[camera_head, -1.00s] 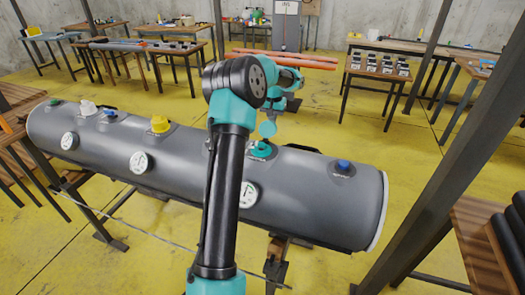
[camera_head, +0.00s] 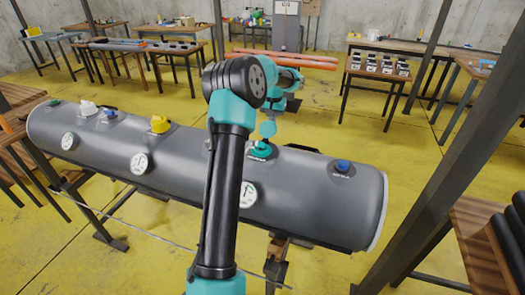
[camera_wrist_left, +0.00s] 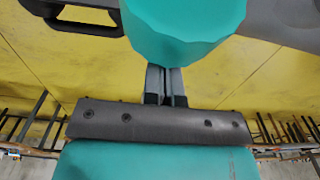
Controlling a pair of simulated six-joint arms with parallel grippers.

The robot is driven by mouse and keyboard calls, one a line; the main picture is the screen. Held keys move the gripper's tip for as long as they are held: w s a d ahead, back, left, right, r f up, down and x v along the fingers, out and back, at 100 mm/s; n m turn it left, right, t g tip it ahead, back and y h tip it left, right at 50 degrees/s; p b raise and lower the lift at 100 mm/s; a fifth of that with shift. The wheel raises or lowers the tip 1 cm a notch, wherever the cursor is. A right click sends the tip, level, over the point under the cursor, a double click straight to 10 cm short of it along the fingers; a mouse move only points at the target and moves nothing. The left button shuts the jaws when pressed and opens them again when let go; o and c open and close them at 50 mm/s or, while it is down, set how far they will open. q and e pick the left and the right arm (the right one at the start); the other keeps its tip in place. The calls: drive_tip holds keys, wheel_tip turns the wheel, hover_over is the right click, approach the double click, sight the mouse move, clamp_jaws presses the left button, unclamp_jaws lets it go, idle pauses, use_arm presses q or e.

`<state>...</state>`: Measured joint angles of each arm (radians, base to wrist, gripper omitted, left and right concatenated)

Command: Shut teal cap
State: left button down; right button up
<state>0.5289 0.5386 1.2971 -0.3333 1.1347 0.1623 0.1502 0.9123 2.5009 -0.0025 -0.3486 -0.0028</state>
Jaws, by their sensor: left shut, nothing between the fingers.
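In the left wrist view, a big teal round piece (camera_wrist_left: 190,25), which looks like the cap, fills the top centre. My left gripper (camera_wrist_left: 166,70) is shut and empty, with its fingertips right at the lower edge of that piece. I cannot tell whether they touch it. In the head view my left arm reaches over the tube, and the gripper's fingers are not clearly seen behind the cap. My right gripper is not in view.
A blue cap (camera_head: 343,166) is to the right on the tube. A yellow cap (camera_head: 159,124), a white cap (camera_head: 88,107) and several gauges are further left. A dark handle (camera_wrist_left: 75,15) shows in the wrist view. A steel post (camera_head: 440,140) stands at right.

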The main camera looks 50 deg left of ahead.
sight(272, 127)
use_arm(q)
drive_tip(key=shift+s+d+f, duration=0.1)
drive_tip(key=shift+f, duration=0.75)
drive_tip(key=shift+s+d+f, duration=0.1)
drive_tip(key=shift+f, duration=0.7)
drive_tip(key=shift+w+a+f, duration=0.15)
drive_tip(key=shift+a+f, duration=0.05)
drive_tip(key=shift+f, duration=0.3)
drive_tip(key=shift+d, duration=0.1)
drive_tip(key=shift+s+d+r, duration=0.3)
drive_tip(key=shift+s+r, duration=0.3)
drive_tip(key=shift+r, duration=0.3)
drive_tip(key=shift+s+r, duration=0.1)
drive_tip(key=shift+r, duration=0.35)
drive_tip(key=shift+r, duration=0.2)
